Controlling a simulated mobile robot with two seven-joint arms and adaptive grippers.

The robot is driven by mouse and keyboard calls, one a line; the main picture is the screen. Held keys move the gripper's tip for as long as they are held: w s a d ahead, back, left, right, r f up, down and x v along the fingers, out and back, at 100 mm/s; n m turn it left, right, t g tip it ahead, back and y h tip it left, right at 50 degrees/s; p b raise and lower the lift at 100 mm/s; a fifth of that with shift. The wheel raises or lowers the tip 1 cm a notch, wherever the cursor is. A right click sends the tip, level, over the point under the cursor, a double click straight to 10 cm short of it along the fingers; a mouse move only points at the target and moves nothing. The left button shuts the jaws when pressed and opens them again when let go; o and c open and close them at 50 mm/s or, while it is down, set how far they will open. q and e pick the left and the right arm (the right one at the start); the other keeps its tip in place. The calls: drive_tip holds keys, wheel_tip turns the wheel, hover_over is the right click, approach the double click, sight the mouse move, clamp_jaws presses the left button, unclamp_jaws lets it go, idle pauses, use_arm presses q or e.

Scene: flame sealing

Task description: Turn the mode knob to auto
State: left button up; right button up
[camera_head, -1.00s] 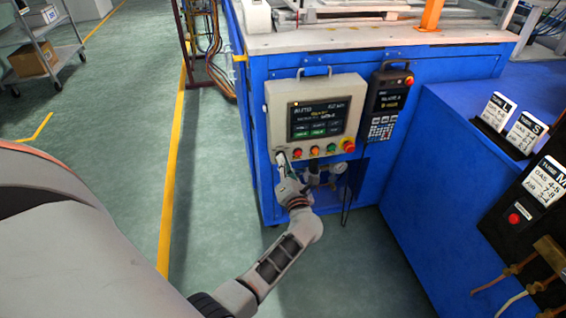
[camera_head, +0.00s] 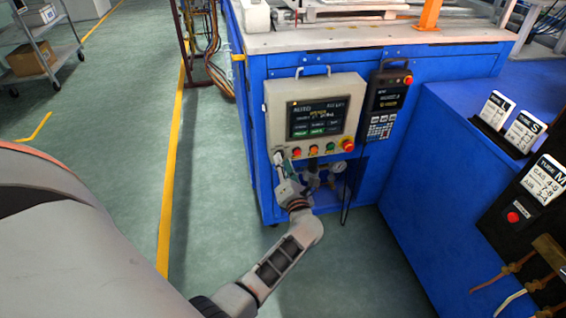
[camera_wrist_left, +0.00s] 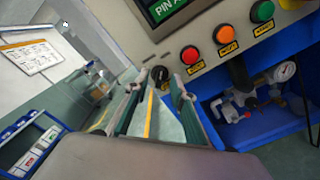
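The control panel (camera_head: 285,117) is a beige box on the blue machine's front. Its screen (camera_head: 315,118) shows "AUTO" at its upper left. The mode knob (camera_wrist_left: 159,73) is a small black knob at the panel's lower left corner, left of the red button. My left gripper (camera_head: 280,160) is at that corner in the head view and hides the knob there. In the left wrist view my left gripper (camera_wrist_left: 156,88) has its two fingers apart, and the knob shows between their tips. I cannot tell whether they touch it. My right gripper is not in view.
Red (camera_wrist_left: 190,55), orange (camera_wrist_left: 225,33) and green (camera_wrist_left: 262,11) buttons sit right of the knob. A red emergency stop (camera_head: 348,145) is further right. A gauge with valves (camera_head: 338,167) lies below the panel. A teach pendant (camera_head: 388,100) hangs to the right.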

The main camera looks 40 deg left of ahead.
use_arm(q)
drive_tip(key=v, duration=0.6)
drive_tip(key=shift+s+d, duration=0.25)
